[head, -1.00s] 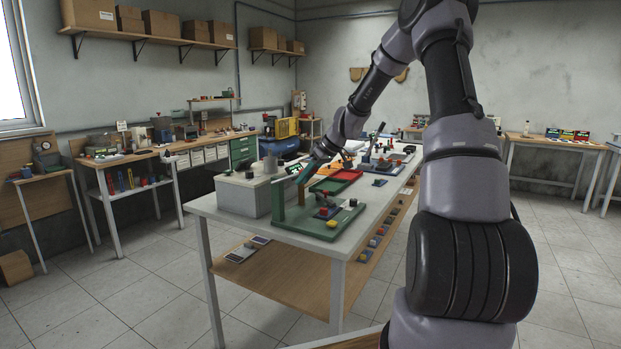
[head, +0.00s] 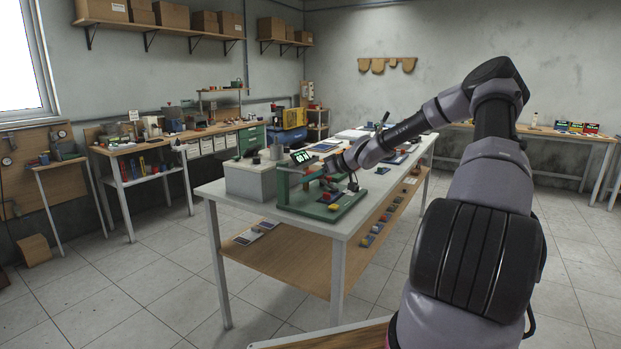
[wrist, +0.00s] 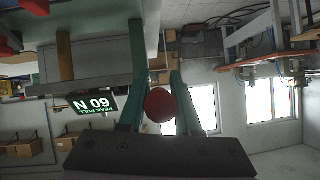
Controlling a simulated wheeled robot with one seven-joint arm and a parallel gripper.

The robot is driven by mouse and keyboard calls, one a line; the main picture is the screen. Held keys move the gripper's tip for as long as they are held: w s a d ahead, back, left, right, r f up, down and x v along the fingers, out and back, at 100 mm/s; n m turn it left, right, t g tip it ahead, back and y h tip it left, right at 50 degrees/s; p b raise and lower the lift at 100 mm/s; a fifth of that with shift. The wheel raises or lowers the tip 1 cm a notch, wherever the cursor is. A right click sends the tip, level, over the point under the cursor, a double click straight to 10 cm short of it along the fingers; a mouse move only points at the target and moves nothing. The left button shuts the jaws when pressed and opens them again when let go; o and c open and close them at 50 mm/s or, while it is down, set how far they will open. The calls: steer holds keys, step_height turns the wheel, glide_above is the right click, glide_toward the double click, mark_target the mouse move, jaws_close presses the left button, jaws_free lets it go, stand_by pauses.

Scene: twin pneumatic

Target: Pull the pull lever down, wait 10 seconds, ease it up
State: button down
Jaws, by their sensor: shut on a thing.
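In the wrist view, a red ball knob (wrist: 160,105), which I take to be the end of the pull lever, sits between the two teal fingers of my gripper (wrist: 159,84). My gripper is shut on it. In the head view my gripper (head: 329,168) is at the green fixture (head: 284,190) on the near end of the bench, and the lever's angle cannot be made out.
A grey box (head: 249,182) stands left of the fixture on the white bench (head: 213,189). Small coloured blocks and a yellow button (head: 333,207) are on the fixture's base. More items lie farther along the bench. The floor left of the bench is clear.

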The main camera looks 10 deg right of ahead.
steer(key=shift+f, duration=0.15)
steer(key=c, duration=0.6)
jaws_free()
steer(key=v, duration=1.1)
